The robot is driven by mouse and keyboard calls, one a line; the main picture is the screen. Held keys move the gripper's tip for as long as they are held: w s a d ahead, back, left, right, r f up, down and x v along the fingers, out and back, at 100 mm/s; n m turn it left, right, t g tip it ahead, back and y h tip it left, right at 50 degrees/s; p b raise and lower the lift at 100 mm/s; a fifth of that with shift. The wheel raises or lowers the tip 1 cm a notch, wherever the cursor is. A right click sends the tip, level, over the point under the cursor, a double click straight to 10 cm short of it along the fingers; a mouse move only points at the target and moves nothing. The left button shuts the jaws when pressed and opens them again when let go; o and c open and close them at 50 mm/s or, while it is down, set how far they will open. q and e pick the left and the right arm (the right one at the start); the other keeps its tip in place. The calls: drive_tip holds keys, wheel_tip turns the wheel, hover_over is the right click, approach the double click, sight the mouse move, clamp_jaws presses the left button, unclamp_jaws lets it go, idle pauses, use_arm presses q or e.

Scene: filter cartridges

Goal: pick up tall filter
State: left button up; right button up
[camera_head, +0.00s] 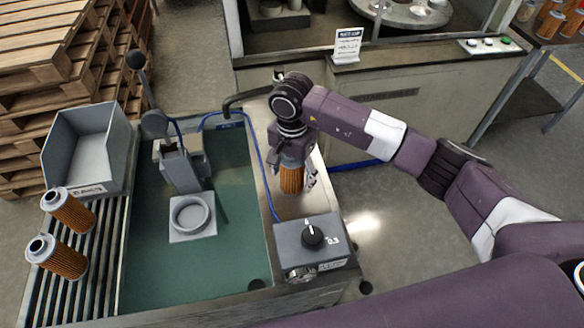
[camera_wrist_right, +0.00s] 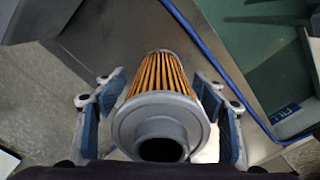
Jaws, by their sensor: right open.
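An orange pleated filter (camera_head: 291,178) with a grey end cap stands on the metal ledge at the right side of the green basin. My right gripper (camera_head: 293,165) is over it from above. In the right wrist view the filter (camera_wrist_right: 160,110) lies between the two blue-padded fingers of my right gripper (camera_wrist_right: 163,115), with a gap visible on each side. The gripper is open. My left gripper is not in view.
A grey control box (camera_head: 310,243) with a black knob stands just in front of the filter. A blue hose (camera_head: 262,160) runs along the ledge. A grey bin (camera_head: 88,150) and a clamp fixture (camera_head: 182,165) stand to the left. The basin floor (camera_head: 215,265) is mostly clear.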

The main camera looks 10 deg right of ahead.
drive_tip(key=shift+f, duration=0.1)
drive_tip(key=shift+c, duration=0.7)
drive_tip(key=c, duration=1.2)
